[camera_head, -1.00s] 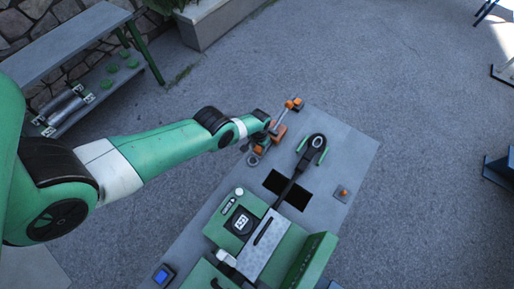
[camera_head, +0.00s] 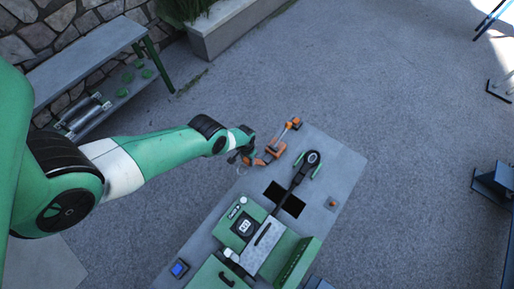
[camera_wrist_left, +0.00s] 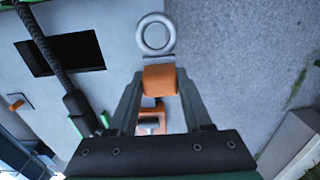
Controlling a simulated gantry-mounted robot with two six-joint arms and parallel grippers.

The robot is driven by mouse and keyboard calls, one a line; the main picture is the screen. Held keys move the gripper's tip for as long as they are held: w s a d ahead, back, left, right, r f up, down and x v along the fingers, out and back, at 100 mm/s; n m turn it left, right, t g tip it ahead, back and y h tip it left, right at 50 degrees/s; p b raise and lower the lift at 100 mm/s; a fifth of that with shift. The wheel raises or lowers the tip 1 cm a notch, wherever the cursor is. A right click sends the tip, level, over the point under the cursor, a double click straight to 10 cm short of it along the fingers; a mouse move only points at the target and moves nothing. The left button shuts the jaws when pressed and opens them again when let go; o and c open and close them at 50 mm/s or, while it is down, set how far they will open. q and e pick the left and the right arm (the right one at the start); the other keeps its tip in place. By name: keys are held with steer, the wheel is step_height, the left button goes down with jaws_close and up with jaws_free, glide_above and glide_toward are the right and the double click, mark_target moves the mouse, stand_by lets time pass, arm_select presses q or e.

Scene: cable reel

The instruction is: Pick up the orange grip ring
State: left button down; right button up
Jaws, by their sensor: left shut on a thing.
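The orange grip ring is an orange block with a pale grey ring at its end. In the left wrist view the orange grip ring (camera_wrist_left: 159,79) sits between the fingertips of my left gripper (camera_wrist_left: 158,84), which is shut on the orange block. The grey ring sticks out beyond the fingertips. In the head view the orange grip ring (camera_head: 260,161) is small and partly hidden by my left gripper (camera_head: 249,157), near the platform's upper left edge. I cannot tell whether it is clear of the platform. My right gripper is not in view.
An orange fixture (camera_head: 276,148) stands close beside the grip ring. The grey platform (camera_head: 335,160) also carries a black lever (camera_head: 301,175), a dark square opening (camera_head: 291,203) and a green machine (camera_head: 240,228). Open pavement lies to the right. A bench (camera_head: 85,60) stands at upper left.

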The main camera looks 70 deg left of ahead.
arm_select(q)
steer(key=s+r+p, duration=0.3)
steer(key=s+p, duration=0.2)
steer(key=s, duration=0.2)
steer(key=shift+s+d, duration=0.15)
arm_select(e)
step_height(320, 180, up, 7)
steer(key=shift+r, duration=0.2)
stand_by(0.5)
